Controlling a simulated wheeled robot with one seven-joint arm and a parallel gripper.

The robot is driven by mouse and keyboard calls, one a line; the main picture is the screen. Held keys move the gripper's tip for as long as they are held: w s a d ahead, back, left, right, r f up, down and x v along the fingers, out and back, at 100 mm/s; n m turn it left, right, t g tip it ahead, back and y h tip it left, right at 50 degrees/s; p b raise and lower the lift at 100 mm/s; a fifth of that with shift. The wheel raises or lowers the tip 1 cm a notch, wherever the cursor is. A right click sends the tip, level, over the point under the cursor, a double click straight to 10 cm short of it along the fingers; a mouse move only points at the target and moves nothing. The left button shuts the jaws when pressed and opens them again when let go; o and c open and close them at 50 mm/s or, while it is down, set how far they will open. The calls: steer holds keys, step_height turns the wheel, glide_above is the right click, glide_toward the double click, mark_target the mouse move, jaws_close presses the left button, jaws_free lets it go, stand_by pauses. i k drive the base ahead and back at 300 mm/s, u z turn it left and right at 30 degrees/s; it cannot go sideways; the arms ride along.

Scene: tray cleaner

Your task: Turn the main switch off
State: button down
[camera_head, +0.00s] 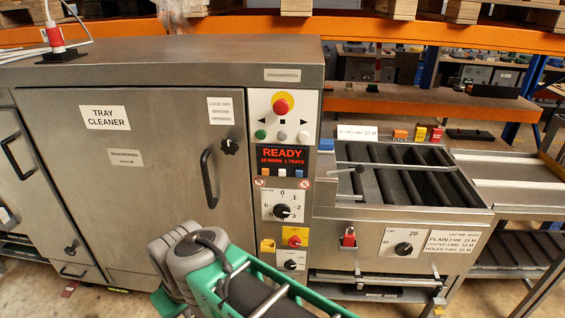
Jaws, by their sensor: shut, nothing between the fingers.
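The tray cleaner (120,190) is a large steel cabinet with a narrow control column on its right side. A red rotary knob on a yellow plate (295,241), which looks like the main switch, sits low on this column. Its handle is too small for me to tell its position. The display (283,158) above is lit and reads READY in red. My green and grey arm reaches up from the bottom, in front of the cabinet's lower right part, left of and below the red knob. My gripper's fingers do not show.
A red emergency button (282,105), a black dial (282,211) and a small black knob (290,265) share the column. A black door handle (208,178) sticks out to its left.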

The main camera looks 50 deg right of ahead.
mark_target(294, 241)
steer(key=u, duration=0.95)
steer(key=k, duration=0.75)
steer(key=z, duration=0.95)
steer(key=i, duration=0.45)
